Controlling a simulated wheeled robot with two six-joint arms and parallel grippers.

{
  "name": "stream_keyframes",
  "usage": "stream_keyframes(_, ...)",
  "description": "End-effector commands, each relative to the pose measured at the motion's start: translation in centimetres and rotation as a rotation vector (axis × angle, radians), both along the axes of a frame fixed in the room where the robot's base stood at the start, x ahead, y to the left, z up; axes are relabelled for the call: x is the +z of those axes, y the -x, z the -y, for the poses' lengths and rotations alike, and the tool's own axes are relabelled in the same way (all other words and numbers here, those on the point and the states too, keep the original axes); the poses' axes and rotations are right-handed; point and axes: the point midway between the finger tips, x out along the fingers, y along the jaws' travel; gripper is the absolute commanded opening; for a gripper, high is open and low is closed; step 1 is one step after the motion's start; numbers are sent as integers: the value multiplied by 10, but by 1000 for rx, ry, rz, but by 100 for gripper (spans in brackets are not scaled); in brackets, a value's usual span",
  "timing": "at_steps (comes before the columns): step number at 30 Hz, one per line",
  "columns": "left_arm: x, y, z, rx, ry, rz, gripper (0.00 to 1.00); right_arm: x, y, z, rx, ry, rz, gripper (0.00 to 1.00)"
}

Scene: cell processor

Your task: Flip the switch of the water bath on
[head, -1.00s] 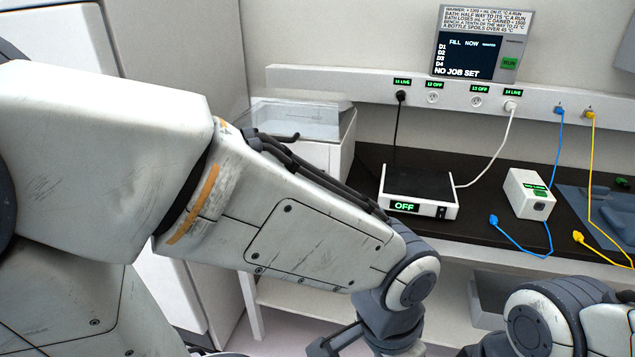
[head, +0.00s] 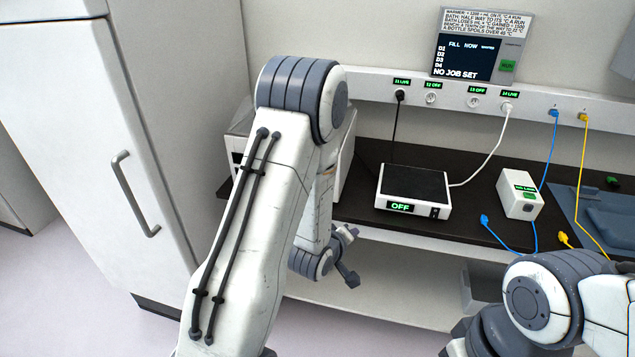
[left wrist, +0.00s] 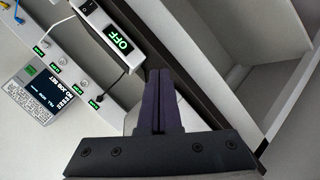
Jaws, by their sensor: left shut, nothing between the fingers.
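A white box with a black top (head: 414,184), a lit OFF display and a small dark switch (head: 435,212) on its front stands on the dark bench. I cannot tell for sure that it is the water bath. In the left wrist view its OFF display (left wrist: 121,40) and dark switch (left wrist: 88,7) are upper left of my fingers. My left gripper (head: 348,274) is below and left of the box, in front of the bench edge, touching nothing visible. In the left wrist view its fingers (left wrist: 158,74) are shut and empty. My right gripper is not in view.
A white cable runs from the socket rail (head: 450,98) to the box. A small white unit (head: 520,193) and blue (head: 484,220) and yellow plugs lie to the right. My left arm partly hides another white appliance. A panel (head: 483,45) reads NO JOB SET. A shelf lies below.

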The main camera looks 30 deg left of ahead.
Motion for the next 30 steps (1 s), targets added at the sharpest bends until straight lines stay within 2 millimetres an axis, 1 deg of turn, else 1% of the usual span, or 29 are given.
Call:
stream_keyframes(1, 3, 1, -18, 64, 52, 37, 0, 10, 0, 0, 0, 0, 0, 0)
stream_keyframes(6, 13, 8, -64, 242, 232, 211, 0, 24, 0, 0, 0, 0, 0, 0)
stream_keyframes(9, 20, 17, -86, 320, 322, 305, 0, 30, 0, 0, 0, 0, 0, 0)
stream_keyframes(12, 27, 26, -102, 378, 391, 381, 0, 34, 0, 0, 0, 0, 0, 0)
stream_keyframes(15, 31, 33, -111, 412, 434, 432, 0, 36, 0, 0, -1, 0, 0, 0)
stream_keyframes(18, 34, 37, -116, 428, 457, 461, 0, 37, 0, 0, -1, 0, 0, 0)
stream_keyframes(30, 34, 36, -117, 429, 461, 469, 0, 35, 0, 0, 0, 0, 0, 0)
